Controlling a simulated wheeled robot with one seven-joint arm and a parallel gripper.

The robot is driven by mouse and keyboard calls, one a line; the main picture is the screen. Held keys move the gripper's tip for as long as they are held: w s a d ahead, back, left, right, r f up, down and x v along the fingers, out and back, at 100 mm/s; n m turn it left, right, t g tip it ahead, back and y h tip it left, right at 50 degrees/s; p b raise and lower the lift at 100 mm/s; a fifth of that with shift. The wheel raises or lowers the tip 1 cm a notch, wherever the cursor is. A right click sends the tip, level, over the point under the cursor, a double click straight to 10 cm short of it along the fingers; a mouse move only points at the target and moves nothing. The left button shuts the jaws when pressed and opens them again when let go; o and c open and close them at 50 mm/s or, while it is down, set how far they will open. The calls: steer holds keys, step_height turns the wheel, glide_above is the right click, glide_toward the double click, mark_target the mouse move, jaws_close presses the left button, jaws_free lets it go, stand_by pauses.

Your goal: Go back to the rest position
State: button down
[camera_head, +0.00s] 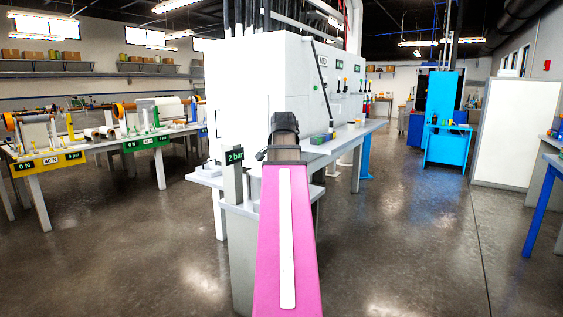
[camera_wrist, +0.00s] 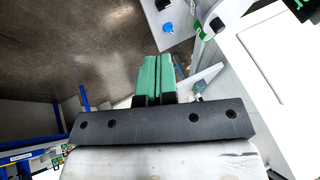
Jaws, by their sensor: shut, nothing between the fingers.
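My gripper (camera_wrist: 158,62) shows in the wrist view. Its two green fingers lie side by side, pressed together, and nothing is between them. My pink arm stretches forward in the middle of the head view, toward the white machine cabinet (camera_head: 265,85). The far end of the arm is dark, and the fingers cannot be made out there. In the wrist view the fingers point over the grey floor, beside pale bench parts.
A "2 bar" sign (camera_head: 235,156) stands just left of my arm. A grey bench (camera_head: 345,140) runs along the cabinet. Work tables with rollers and a green sign (camera_head: 146,143) stand at left. A blue station (camera_head: 447,145) and a white panel (camera_head: 515,132) are at right. The floor between (camera_head: 420,230) is clear.

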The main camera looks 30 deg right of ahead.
steer(key=w+a+f+n+g+y, duration=0.1)
steer(key=w+a+f+n, duration=0.25)
steer(key=a+f, duration=0.75)
steer(key=w+a+f+n+g+y, duration=0.15)
steer(key=a+f+n, duration=0.25)
steer(key=a+f, duration=0.75)
steer(key=s+a+f+n+g, duration=0.1)
steer(key=a+f, duration=0.3)
steer(key=f, duration=0.4)
steer(key=s+a+f+n+g, duration=0.1)
steer(key=s+a+f+n, duration=0.2)
steer(key=f, duration=0.5)
steer(key=s+a+f+n+g, duration=0.1)
steer(key=s+a+f+n, duration=0.1)
steer(key=s+a+f, duration=0.2)
steer(key=a+f, duration=0.3)
steer(key=f, duration=0.1)
steer(key=shift+f+n+y, duration=0.2)
steer(key=shift+n+y, duration=0.15)
